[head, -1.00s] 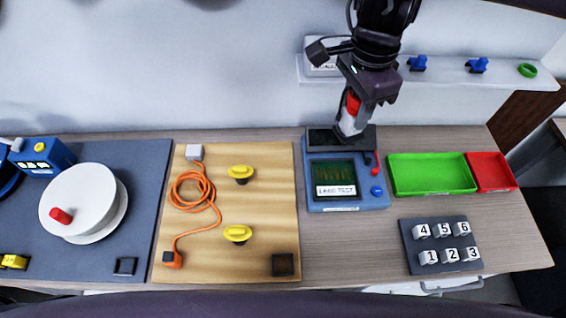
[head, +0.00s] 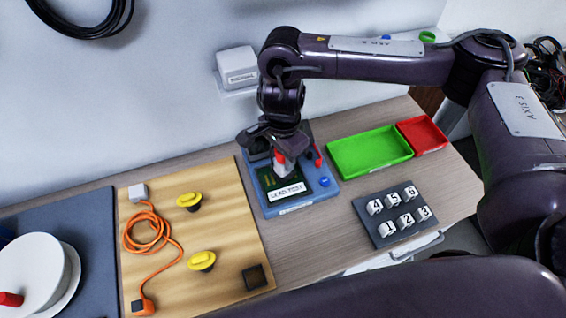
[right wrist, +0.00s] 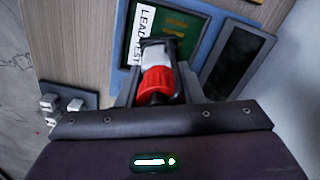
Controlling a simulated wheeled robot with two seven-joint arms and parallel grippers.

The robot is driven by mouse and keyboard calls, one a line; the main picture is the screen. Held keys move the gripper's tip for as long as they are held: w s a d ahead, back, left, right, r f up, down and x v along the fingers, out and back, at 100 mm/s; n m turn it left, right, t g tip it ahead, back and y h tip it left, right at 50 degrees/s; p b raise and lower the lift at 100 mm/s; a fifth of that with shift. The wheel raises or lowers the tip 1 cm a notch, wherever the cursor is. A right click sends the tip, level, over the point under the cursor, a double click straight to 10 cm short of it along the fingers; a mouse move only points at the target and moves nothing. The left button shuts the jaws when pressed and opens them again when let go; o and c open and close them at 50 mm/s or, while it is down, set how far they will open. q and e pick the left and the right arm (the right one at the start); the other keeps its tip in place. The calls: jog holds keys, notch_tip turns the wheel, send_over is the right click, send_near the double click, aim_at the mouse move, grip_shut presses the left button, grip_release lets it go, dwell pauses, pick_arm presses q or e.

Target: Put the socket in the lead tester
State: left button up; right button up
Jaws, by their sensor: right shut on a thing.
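The lead tester (head: 312,196) is a blue box with a dark green screen, a "LEAD TEST" label, and red and blue buttons on its right side. It stands on the table at the middle of the head view. It also shows in the right wrist view (right wrist: 188,22). My right gripper (head: 281,166) is over the tester's screen, shut on the socket, a white piece with a red collar (right wrist: 157,82). The socket's dark end points toward the tester. I cannot tell whether it touches the tester. My left gripper is not in view.
A green tray (head: 370,153) and a red tray (head: 424,135) lie right of the tester. A numbered key pad (head: 385,231) is in front of them. A wooden board (head: 225,225) with an orange cable (head: 150,240) and yellow knobs is to the left. A white box (head: 238,68) is on the wall.

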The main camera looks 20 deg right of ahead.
aim_at(283, 165)
jog(key=shift+f, duration=1.7)
jog(key=shift+f+b, duration=0.2)
jog(key=shift+b, duration=0.15)
jog(key=o, duration=1)
jog(key=shift+r, duration=0.2)
notch_tip(283, 165, up, 12)
jog(key=shift+r, duration=0.1)
